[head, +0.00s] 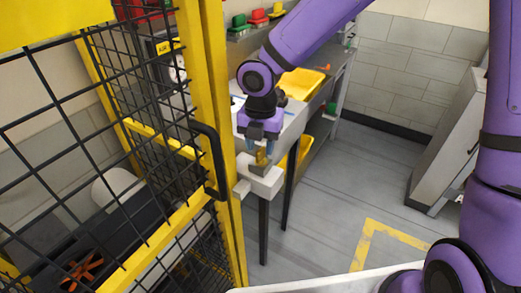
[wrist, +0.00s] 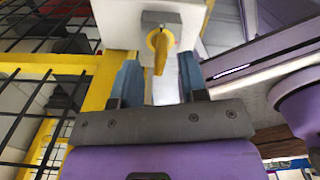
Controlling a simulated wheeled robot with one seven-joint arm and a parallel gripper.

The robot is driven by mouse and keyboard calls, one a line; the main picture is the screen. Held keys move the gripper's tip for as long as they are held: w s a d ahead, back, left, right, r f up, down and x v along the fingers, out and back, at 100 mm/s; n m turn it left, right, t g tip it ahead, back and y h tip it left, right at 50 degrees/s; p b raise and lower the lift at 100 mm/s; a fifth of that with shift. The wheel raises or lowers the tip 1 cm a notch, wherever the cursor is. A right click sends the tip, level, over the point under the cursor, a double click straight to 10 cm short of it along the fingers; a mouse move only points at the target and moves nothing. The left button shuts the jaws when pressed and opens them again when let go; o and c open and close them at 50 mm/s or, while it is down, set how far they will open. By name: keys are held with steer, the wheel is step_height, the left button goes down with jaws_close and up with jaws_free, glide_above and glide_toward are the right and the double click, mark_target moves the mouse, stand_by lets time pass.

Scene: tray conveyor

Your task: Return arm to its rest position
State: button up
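My gripper (head: 263,150) points down at a white box (head: 262,181) beside the yellow post of the cage. In the wrist view, my gripper (wrist: 159,68) has its two blue fingers spread apart. A yellow knob (wrist: 160,47) with a handle sits on the white box (wrist: 115,20), between and just beyond the fingers. Gaps show between the knob and both fingers, so nothing is held. My purple arm reaches from the upper right of the head view down to the box, away from my body.
A yellow-framed black mesh cage (head: 214,120) with a black handle (head: 210,160) stands close on the left. A bench with a yellow tray (head: 302,82) lies behind the gripper. A grey cabinet (head: 447,145) stands at the right. The floor between is clear.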

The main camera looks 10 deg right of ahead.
step_height(320, 180, up, 8)
steer(key=shift+r, duration=0.1)
steer(key=s+d+r+m+t, duration=0.1)
steer(key=s+d+r+m, duration=0.3)
steer(key=s+d+m, duration=0.2)
steer(key=s+d+r+m+t, duration=0.2)
steer(key=s+d+r+m, duration=0.3)
steer(key=d+m, duration=0.5)
steer(key=s+d+r+m+t, duration=0.2)
steer(key=s+d+r+m, duration=0.3)
steer(key=m, duration=1)
steer(key=s+d, duration=0.2)
steer(key=d, duration=0.1)
steer(key=shift+s+d+r, duration=0.2)
steer(key=shift+s+d, duration=0.05)
steer(key=shift+d, duration=0.05)
